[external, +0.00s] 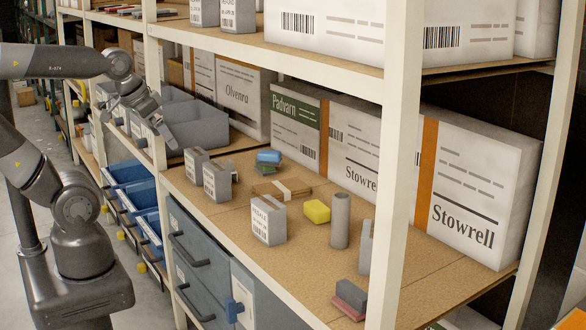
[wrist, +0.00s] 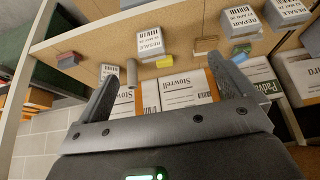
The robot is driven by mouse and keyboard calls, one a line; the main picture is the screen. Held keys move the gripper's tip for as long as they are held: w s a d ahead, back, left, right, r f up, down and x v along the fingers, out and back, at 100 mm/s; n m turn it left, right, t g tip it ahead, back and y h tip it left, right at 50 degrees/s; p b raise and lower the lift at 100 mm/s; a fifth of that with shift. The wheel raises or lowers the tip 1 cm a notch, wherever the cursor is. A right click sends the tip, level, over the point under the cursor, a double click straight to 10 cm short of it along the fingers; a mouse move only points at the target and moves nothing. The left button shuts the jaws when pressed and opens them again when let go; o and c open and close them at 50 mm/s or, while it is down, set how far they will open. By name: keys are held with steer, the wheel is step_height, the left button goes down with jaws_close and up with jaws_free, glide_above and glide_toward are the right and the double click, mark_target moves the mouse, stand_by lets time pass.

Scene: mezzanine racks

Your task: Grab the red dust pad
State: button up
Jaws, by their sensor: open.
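The red dust pad (external: 350,297) lies on the near right part of the shelf board in the external view. A dark grey pad (external: 353,287) rests against or on it and covers part of it. In the wrist view a small dark block (wrist: 68,60) at the far left appears to be this pair; its colours are hard to tell. My gripper (external: 148,128) is open and empty at the left end of the shelf, by the grey bins, far from the red pad. In the wrist view its fingers (wrist: 165,78) stand wide apart.
Labelled grey boxes (external: 268,220), a yellow block (external: 317,211), a grey tube (external: 340,220) and a blue pad (external: 269,156) stand on the shelf. White Stowrell cartons (external: 470,190) line the back. A white post (external: 402,150) rises beside the pads. Bare board surrounds the pads' left side.

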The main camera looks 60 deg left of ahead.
steer(key=shift+o, duration=0.2)
stand_by(0.3)
steer(key=g, duration=0.6)
glide_toward(354, 289)
steer(key=shift+w+f, duration=0.15)
steer(key=f, duration=1)
steer(key=shift+s+f, duration=0.2)
steer(key=shift+s, duration=0.1)
steer(key=c, duration=0.7)
